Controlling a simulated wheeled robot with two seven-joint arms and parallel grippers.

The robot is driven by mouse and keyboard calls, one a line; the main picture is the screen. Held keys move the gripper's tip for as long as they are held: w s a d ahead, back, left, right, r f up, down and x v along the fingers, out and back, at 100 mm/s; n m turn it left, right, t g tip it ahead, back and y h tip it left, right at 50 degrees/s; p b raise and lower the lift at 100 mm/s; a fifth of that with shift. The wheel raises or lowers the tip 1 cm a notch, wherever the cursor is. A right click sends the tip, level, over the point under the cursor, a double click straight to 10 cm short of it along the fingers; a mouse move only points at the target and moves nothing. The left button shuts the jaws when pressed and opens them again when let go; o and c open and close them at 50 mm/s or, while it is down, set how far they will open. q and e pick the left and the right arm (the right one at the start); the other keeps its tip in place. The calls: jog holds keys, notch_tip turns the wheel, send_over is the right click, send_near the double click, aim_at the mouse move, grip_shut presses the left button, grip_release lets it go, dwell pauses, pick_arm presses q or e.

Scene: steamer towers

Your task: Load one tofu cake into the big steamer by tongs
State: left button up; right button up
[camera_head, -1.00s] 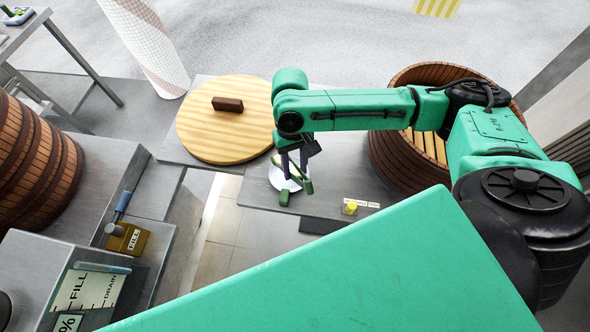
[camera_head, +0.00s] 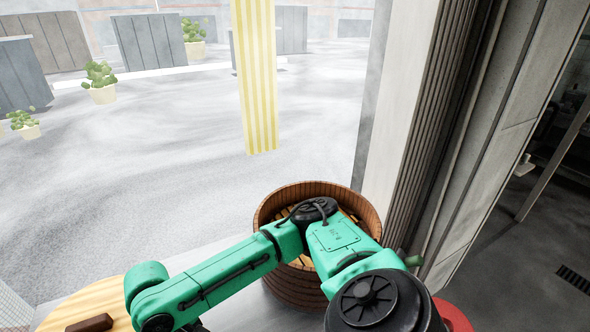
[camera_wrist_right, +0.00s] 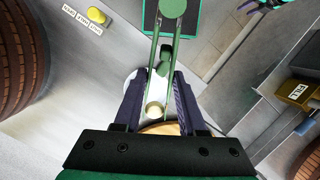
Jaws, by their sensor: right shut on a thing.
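My right gripper (camera_wrist_right: 161,88) shows in the right wrist view, its dark purple fingers shut on the green tongs (camera_wrist_right: 154,48). The two long tong arms stretch away from me. A pale round piece (camera_wrist_right: 155,109) shows between the fingers; I cannot tell what it is. A brown wooden steamer tub (camera_head: 289,288) with a slatted inside stands beyond my right arm in the head view. My right gripper is hidden there. At the top right of the wrist view is part of what looks like my left gripper (camera_wrist_right: 264,5), too cut off to judge. No tofu cake can be made out.
A round wooden lid (camera_head: 105,297) with a brown handle lies at lower left. A yellow striped banner (camera_head: 255,80) hangs ahead, and a wall (camera_head: 395,110) rises right of the tub. The wrist view shows a yellow knob (camera_wrist_right: 96,15) and a FILL box (camera_wrist_right: 297,93).

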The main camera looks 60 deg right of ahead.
jog(key=shift+r, duration=0.1)
dwell(0.6)
notch_tip(320, 180, up, 22)
jog(key=shift+d+r, duration=0.2)
jog(key=s+d+m, duration=0.1)
jog(key=s+d, duration=0.2)
jog(key=d, duration=1)
jog(key=s+d+m, duration=0.1)
jog(key=s+d, duration=0.3)
jog(key=d, duration=0.9)
jog(key=s+d+m+y, duration=0.1)
jog(key=s+d, duration=0.3)
jog(key=d, duration=0.9)
jog(key=shift+s+f+m+t, duration=0.1)
jog(key=shift+s+m+t, duration=0.15)
jog(key=shift+m, duration=0.25)
jog(key=f+b, duration=0.3)
jog(key=f, duration=0.1)
jog(key=f+b, duration=0.3)
jog(key=f, duration=0.2)
jog(key=f+b, duration=0.3)
jog(key=f, duration=0.2)
jog(key=shift+d+f, duration=0.1)
jog(key=shift+d, duration=0.2)
jog(key=shift+s+f, duration=0.1)
jog(key=shift+f, duration=0.05)
